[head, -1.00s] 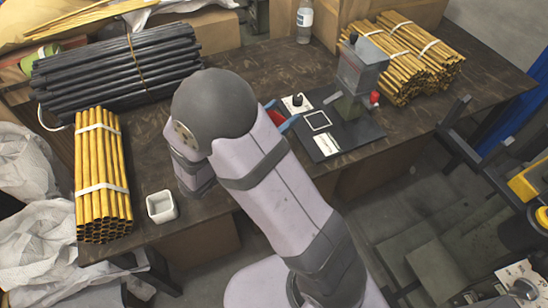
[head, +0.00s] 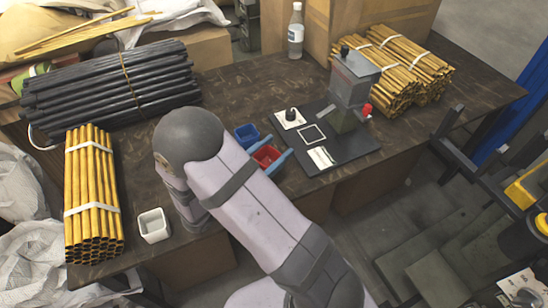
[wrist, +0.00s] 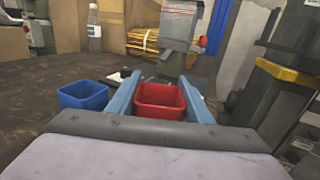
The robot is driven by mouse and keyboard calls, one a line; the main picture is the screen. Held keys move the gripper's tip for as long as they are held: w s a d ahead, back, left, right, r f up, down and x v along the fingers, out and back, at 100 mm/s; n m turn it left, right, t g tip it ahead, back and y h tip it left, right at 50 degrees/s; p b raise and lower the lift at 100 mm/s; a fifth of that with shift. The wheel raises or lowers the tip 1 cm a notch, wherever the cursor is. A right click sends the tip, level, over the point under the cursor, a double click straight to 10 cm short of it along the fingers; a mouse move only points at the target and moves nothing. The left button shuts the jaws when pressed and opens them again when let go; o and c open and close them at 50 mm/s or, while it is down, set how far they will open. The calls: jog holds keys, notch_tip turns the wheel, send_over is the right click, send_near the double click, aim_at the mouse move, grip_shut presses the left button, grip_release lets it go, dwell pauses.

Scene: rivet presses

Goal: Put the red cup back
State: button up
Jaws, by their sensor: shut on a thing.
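The red cup (wrist: 160,101) is a small square open cup, held between the two blue fingers of my gripper (wrist: 160,98) in the wrist view. My gripper is shut on it. In the head view the red cup (head: 266,156) shows between the fingers (head: 270,158), at the left edge of the black press mat. It looks empty from above. I cannot tell whether its base touches the table. A blue cup (head: 247,134) stands just behind and left of it; it also shows at the left in the wrist view (wrist: 83,95).
The rivet press (head: 350,92) with a red knob stands on the black mat (head: 350,152), which carries a white-outlined square (head: 312,135) and white plates. A white cup (head: 153,225) stands front left near yellow tube bundles (head: 92,195). A bottle (head: 296,32) stands behind. Bare table lies behind the blue cup.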

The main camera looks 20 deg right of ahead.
aim_at(275, 158)
jog(key=shift+f, duration=1.45)
jog(key=shift+f+b, duration=0.2)
jog(key=shift+b, duration=0.1)
jog(key=o, duration=1.2)
jog(key=shift+r, duration=0.1)
jog(key=shift+r, duration=0.15)
jog(key=v, duration=1.2)
jog(key=shift+s, duration=0.1)
